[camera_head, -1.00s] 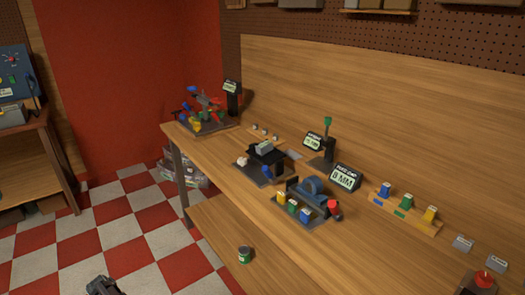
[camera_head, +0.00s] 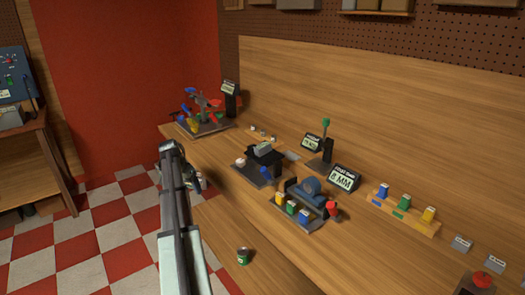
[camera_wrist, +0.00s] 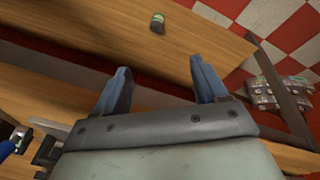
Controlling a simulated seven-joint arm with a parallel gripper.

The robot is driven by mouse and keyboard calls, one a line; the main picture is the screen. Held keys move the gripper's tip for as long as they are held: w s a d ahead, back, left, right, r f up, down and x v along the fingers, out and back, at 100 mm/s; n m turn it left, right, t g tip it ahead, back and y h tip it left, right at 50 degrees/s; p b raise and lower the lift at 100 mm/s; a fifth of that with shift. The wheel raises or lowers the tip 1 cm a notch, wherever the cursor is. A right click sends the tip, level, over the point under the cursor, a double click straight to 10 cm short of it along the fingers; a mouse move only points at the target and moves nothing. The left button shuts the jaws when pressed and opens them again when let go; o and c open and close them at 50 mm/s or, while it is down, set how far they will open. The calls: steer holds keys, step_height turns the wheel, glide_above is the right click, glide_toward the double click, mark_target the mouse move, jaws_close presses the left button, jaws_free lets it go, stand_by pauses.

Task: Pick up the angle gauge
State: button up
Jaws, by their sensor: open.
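I cannot tell for sure which thing is the angle gauge. Two small grey labelled blocks (camera_head: 462,243) lie at the right of the bench. A wooden rack (camera_head: 404,213) holds blue, green and yellow blocks. A dark fixture with a blue ring (camera_head: 311,187) stands mid-bench, with yellow, green and blue blocks at its front. My gripper (camera_wrist: 160,75) is open and empty in the wrist view, with its fingers wide apart above the bench's front side. In the head view my arm rises in front of the bench's left part, well away from the grey blocks and the rack.
Small "MM" displays (camera_head: 345,177) stand on the bench. A rotor stand (camera_head: 205,122) is at its far left end. A green can (camera_head: 243,256) sits on the lower shelf and shows in the wrist view (camera_wrist: 157,22). A red-topped block (camera_head: 482,281) is at lower right.

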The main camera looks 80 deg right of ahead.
steer(key=s+d+r+m, duration=0.2)
steer(key=s+d+r, duration=0.3)
steer(key=s+r, duration=0.25)
steer(key=s+d+r+m, duration=0.2)
steer(key=s+d+r, duration=0.35)
steer(key=r, duration=0.25)
steer(key=m+g+h, duration=0.1)
steer(key=m, duration=0.2)
glide_toward(262, 145)
steer(key=x, duration=1.1)
steer(key=shift+c, duration=0.4)
steer(key=shift+r, duration=0.1)
steer(key=c, duration=1.2)
